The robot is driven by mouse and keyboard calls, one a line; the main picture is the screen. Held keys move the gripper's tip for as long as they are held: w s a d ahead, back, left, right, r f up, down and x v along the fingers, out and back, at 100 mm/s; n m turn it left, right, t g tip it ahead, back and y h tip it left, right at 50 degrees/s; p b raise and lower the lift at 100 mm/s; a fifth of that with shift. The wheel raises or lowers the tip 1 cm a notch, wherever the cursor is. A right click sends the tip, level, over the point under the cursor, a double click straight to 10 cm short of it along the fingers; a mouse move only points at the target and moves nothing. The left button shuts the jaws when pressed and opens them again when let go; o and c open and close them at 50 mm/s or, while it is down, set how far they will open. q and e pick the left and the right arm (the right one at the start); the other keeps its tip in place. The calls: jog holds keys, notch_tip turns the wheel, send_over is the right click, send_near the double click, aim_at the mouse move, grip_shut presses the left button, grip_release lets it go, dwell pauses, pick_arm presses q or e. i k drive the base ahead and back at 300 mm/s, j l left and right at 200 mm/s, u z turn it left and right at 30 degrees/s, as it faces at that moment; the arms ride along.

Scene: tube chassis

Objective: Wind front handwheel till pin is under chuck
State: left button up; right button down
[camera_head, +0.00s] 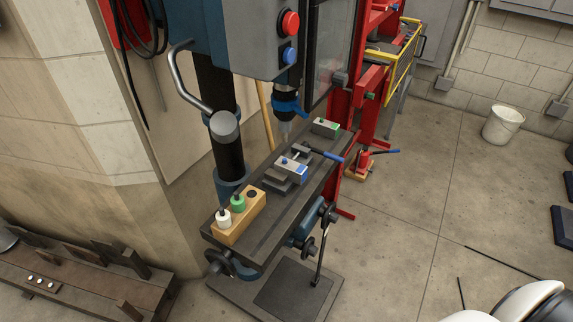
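The drill chuck (286,127) hangs under the blue collar of the machine head, above the back half of the dark slotted table (262,233). A vise (298,159) with a blue-handled bar sits on the table. A blue-and-silver block (291,168) is at the vise, with a small light spot on top that may be the pin; it appears in front of the chuck, to its lower right. Neither of my grippers is in view.
A wooden block (246,217) with white and green knobs stands on the table's near end. A grey-green block (326,127) is at its far end. A red frame (343,130) stands behind. A white bucket (502,124) is on the floor. The floor right of the machine is mostly clear.

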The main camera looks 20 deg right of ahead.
aim_at(329, 216)
jog(key=z, duration=1.15)
